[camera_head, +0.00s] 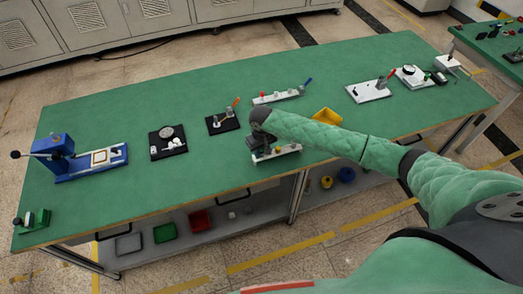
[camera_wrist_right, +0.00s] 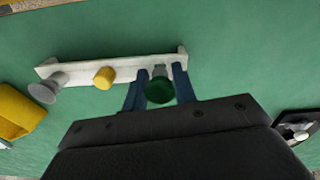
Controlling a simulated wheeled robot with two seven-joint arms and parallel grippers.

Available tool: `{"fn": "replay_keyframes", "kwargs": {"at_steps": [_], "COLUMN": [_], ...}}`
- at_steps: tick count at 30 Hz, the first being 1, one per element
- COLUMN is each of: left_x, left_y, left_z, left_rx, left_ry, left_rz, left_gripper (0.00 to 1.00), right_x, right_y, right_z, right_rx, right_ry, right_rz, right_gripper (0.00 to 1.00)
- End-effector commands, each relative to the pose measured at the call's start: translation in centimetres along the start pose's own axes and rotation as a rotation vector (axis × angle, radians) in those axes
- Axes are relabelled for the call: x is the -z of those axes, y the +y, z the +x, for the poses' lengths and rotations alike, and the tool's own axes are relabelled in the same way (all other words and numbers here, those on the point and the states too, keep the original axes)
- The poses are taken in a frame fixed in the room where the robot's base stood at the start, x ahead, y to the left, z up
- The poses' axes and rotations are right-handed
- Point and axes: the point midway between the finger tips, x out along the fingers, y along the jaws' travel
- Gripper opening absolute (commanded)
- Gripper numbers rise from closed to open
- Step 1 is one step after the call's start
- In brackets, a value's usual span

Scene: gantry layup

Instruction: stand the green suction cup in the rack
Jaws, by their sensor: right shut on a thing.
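The green suction cup (camera_wrist_right: 158,91) is between the blue fingers of my right gripper (camera_wrist_right: 158,86) in the wrist view. The gripper is shut on it, with a grey part showing just behind the green. The white rack (camera_wrist_right: 128,66) runs behind the cup, which lines up with the rack's right part. I cannot tell whether the cup is seated in the rack or held above it. In the head view my right gripper (camera_head: 259,143) is over the near rack (camera_head: 287,150) and hides the cup. My left gripper is not in view.
A grey cup (camera_wrist_right: 45,90) and a yellow cup (camera_wrist_right: 104,78) stand in the rack's left part. A yellow tray (camera_head: 327,116) lies to the right. A second rack (camera_head: 277,97) stands behind. A black plate (camera_head: 222,123) with an orange-handled clamp is at left.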

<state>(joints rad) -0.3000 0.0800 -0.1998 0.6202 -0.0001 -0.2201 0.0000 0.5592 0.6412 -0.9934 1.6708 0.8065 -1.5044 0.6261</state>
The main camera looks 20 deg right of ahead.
Motion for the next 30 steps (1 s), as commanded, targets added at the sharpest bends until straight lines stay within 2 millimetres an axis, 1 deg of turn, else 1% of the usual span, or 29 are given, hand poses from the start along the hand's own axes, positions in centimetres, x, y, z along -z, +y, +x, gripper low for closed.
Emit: {"fn": "replay_keyframes", "kwargs": {"at_steps": [5,6,8,9,10,17,20,23,30], "left_x": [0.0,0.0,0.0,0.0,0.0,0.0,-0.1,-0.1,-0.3], "left_y": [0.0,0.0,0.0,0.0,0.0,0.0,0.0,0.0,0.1], "left_z": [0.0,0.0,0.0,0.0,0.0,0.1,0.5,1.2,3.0], "left_rx": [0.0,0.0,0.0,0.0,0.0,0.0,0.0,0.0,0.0], "left_ry": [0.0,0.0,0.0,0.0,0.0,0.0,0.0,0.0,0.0], "left_rz": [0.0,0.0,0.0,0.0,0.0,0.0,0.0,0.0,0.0], "left_gripper": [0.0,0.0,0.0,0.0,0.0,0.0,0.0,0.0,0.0], "right_x": [0.0,0.0,0.0,0.0,0.0,0.0,0.1,0.1,0.0], "right_y": [0.0,0.0,0.0,0.0,0.0,0.0,0.0,0.0,0.0], "right_z": [0.4,0.4,0.4,0.4,0.4,0.4,-0.1,-1.1,-4.8], "right_rx": [0.0,0.0,0.0,0.0,0.0,0.0,0.0,0.0,0.0], "right_ry": [0.0,0.0,0.0,0.0,0.0,0.0,0.001,0.004,0.003], "right_rz": [0.0,0.0,0.0,0.0,0.0,0.0,0.0,0.0,-0.002], "right_gripper": [0.0,0.29,0.41,0.49,0.53,0.53,0.53,0.53,0.53]}}
